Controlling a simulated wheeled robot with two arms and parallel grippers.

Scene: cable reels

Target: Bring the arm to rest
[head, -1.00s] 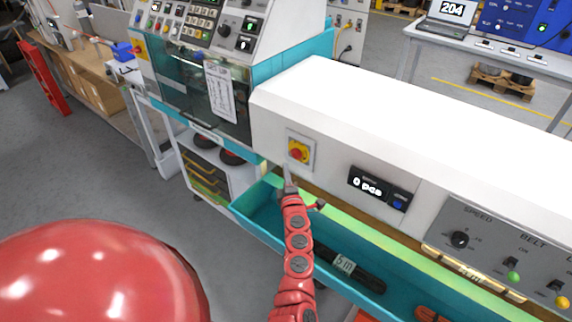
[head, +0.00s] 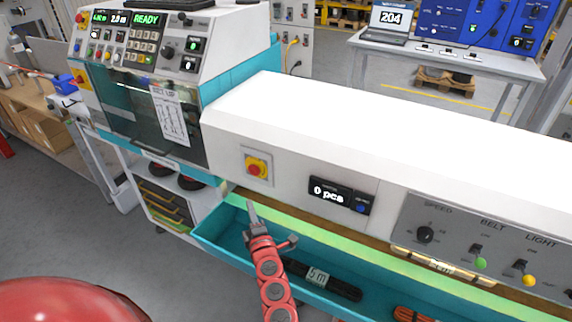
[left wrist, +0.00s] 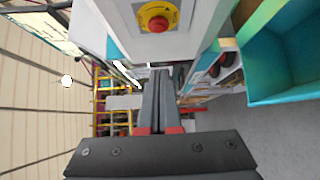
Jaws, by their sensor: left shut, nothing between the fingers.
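My left arm reaches up from the bottom middle of the head view. Its gripper (head: 252,209) is shut and empty, in front of the white machine cover (head: 390,130) and over the left part of the teal tray (head: 222,241). In the left wrist view the two dark fingers (left wrist: 158,98) lie together with nothing between them. A red emergency-stop knob on a yellow plate (head: 256,168) sits on the cover just above the fingertips, apart from them. It also shows at the top of the left wrist view (left wrist: 157,18). My right gripper is in neither view.
The teal tray holds a black cable bundle tagged 5 m (head: 335,282) and an orange one (head: 412,314). A counter reading 0 pcs (head: 338,194) and a panel with switches and a knob (head: 480,245) are to the right. A machine reading READY (head: 150,60) stands at left.

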